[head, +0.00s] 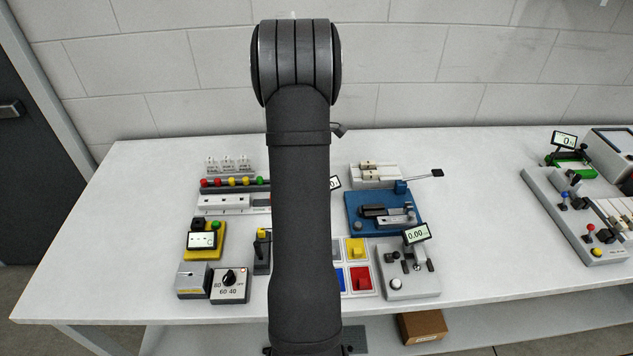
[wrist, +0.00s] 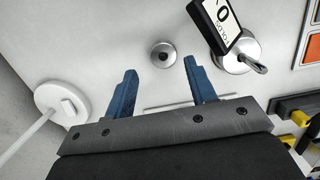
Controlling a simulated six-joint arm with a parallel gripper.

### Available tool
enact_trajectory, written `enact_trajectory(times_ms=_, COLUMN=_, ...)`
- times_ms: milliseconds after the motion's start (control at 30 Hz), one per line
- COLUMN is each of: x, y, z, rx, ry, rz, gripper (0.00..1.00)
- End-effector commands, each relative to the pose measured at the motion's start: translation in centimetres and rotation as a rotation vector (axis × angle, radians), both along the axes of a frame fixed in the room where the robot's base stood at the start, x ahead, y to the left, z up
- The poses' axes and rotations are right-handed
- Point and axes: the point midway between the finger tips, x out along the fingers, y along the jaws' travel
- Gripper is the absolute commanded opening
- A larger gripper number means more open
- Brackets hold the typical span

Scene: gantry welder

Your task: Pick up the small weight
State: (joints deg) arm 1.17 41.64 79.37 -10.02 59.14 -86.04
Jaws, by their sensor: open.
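A small round metal piece with a dark central knob (wrist: 162,56), which looks like the small weight, stands on the white table in the wrist view. My gripper (wrist: 160,66) has two blue fingers, spread apart and empty. The metal piece appears between the fingertips, with clear space on both sides, and no contact shows. How high the fingers are above it I cannot tell. In the head view my own arm covers the middle of the table, and neither the gripper nor the weight shows there.
Right of the fingers stands a tilted display (wrist: 217,24) beside a round metal base with a hook (wrist: 240,58). A white disc with a rod (wrist: 60,103) lies left. In the head view, a blue fixture (head: 372,221) and a grey joystick box (head: 407,280) stand right of my arm.

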Motion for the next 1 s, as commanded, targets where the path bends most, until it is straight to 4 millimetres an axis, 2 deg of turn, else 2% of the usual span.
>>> enact_trajectory(times_ms=133, x=-0.5, y=-0.2, z=-2.4, rx=0.000, ry=0.005, rz=0.000, gripper=0.51)
enact_trajectory(times_ms=300, x=-0.4, y=-0.5, z=-4.2, rx=0.000, ry=0.003, rz=0.000, gripper=0.51)
enact_trajectory(times_ms=567, x=-0.4, y=-0.5, z=-4.4, rx=0.000, ry=0.001, rz=0.000, gripper=0.51)
enact_trajectory(times_ms=833, x=-0.4, y=-0.5, z=-4.4, rx=0.000, ry=0.001, rz=0.000, gripper=0.01)
enact_trajectory(times_ms=1000, x=-0.4, y=-0.5, z=-4.4, rx=0.000, ry=0.001, rz=0.000, gripper=0.01)
